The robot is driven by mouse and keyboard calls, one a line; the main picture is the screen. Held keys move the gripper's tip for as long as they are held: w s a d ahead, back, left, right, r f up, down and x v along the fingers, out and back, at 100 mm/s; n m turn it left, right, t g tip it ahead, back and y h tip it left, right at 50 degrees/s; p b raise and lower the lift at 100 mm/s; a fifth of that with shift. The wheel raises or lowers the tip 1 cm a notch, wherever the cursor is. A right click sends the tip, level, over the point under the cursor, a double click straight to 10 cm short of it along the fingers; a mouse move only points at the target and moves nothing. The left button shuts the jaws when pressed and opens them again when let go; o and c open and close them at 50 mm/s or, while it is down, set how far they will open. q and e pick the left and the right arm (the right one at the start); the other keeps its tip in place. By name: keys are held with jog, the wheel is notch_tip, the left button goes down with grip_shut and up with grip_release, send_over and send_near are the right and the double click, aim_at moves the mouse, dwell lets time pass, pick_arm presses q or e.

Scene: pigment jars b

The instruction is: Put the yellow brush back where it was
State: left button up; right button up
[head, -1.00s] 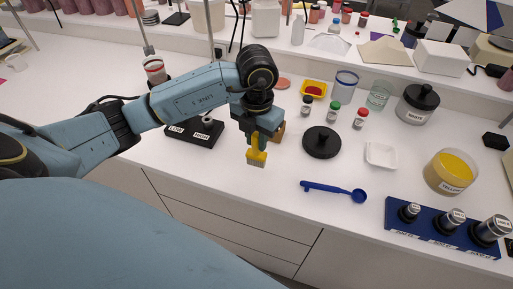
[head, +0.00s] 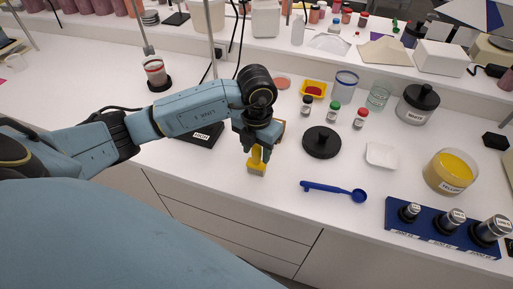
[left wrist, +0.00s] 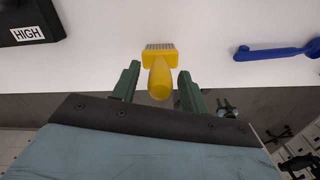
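The yellow brush (head: 257,161) stands upright with its pale bristles down, at or very near the white counter by its front edge. In the left wrist view the brush (left wrist: 160,76) shows its rounded handle end toward me and its wider head below. My left gripper (head: 257,150) is above it, pointing down. Its two green fingers (left wrist: 159,82) stand on either side of the handle, with narrow gaps visible, so it looks open around the brush. Contact between bristles and counter is hard to make out.
A black block labelled HIGH (head: 204,136) lies left of the gripper, partly behind my arm. A black round lid (head: 321,142), a blue spoon (head: 335,190) and small jars (head: 333,112) are to the right. A blue weight rack (head: 430,233) is front right. Bare counter surrounds the brush.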

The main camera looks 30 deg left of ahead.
pick_arm(q)
jog(key=shift+r, duration=0.1)
notch_tip(320, 180, up, 12)
dwell(0.5)
